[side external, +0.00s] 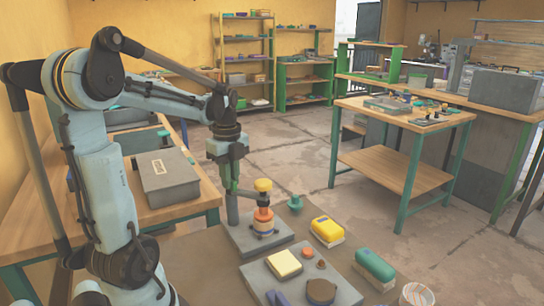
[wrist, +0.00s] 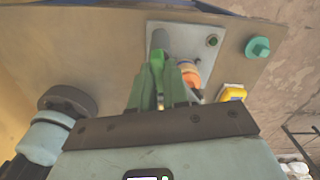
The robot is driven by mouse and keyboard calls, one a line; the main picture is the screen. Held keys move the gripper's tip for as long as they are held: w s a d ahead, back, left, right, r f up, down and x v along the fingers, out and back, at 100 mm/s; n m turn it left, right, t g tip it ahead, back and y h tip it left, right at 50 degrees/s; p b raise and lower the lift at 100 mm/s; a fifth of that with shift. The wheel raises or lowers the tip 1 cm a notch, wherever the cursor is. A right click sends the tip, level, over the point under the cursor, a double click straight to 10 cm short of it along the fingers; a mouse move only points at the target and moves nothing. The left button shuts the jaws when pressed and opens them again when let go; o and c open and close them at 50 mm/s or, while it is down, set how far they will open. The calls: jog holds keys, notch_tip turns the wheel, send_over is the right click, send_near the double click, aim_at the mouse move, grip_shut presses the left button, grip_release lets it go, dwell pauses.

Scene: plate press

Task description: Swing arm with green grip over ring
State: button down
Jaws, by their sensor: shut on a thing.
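The press stands on a grey base plate (side external: 240,246) with a dark upright column (side external: 232,208), and the plate also shows in the wrist view (wrist: 205,32). An orange ring (side external: 263,222) stands on the plate to the right of the column, with a yellow-topped piece (side external: 263,185) above it. The ring is partly hidden behind a finger in the wrist view (wrist: 190,76). My gripper (side external: 232,184) is beside the column, shut on the green grip (wrist: 156,60), which shows between its fingers. The swing arm itself is mostly hidden.
A teal knobbed piece (side external: 296,203), a yellow block (side external: 327,231) and a green block (side external: 375,267) stand to the right. A grey tray (side external: 345,294) with several pieces is in front. A grey box (side external: 168,175) sits on the wooden bench at left.

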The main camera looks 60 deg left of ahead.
dwell(0.4)
jog(key=c, duration=1.1)
grip_release()
notch_tip(320, 180, up, 12)
jog(key=shift+r, duration=0.1)
